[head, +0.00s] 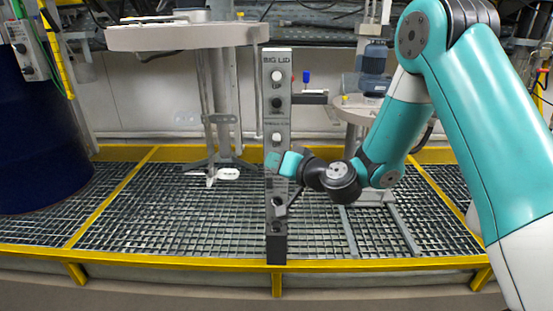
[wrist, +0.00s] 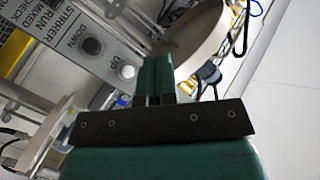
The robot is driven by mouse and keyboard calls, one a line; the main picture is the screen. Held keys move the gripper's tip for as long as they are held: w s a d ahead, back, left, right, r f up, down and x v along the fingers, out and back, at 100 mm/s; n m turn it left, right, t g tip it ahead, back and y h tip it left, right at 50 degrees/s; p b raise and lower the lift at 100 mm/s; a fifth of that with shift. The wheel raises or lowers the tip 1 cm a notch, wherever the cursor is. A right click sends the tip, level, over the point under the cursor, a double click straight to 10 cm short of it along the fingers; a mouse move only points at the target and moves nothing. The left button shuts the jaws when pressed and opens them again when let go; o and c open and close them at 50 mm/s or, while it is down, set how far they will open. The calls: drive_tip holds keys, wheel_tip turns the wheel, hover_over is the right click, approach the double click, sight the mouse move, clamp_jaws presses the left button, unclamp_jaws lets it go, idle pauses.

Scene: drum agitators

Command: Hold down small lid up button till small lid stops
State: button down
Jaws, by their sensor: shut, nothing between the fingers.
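A grey upright control panel (head: 277,60) labelled "BIG LID" at its top stands in the middle of the head view. A white button (head: 276,137) sits under a second, blurred label at mid height. My gripper (head: 273,160) has teal fingers and is shut and empty. In the head view it lies across the panel just below that button and hides what is behind it. In the wrist view the shut fingertips (wrist: 155,60) are beside a pale button (wrist: 127,71) marked "UP". Another button (wrist: 92,46) marked "DOWN" is farther left. Whether the fingers touch the panel cannot be told.
A large round lid (head: 185,37) hangs at the upper left on a stand. A smaller round lid (head: 355,105) with a blue motor (head: 374,60) is behind my arm. A dark blue drum (head: 40,140) stands at the left. Yellow-edged grating (head: 150,210) covers the floor.

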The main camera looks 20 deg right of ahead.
sight(277, 137)
drive_tip(key=shift+w+d+f, duration=0.2)
drive_tip(key=shift+d+f, duration=0.05)
drive_tip(key=shift+f, duration=0.05)
drive_tip(key=shift+w+d+p, duration=0.45)
drive_tip(key=shift+w+p, duration=0.5)
drive_tip(key=shift+w, duration=0.45)
drive_tip(key=shift+w+d+p, duration=0.45)
drive_tip(key=shift+w+p, duration=0.45)
drive_tip(key=shift+w, duration=0.45)
drive_tip(key=shift+w+d+p, duration=0.45)
drive_tip(key=shift+w+p, duration=0.5)
drive_tip(key=shift+w, duration=0.45)
drive_tip(key=shift+w, duration=0.1)
drive_tip(key=shift+w+d, duration=0.15)
drive_tip(key=shift+w, duration=0.15)
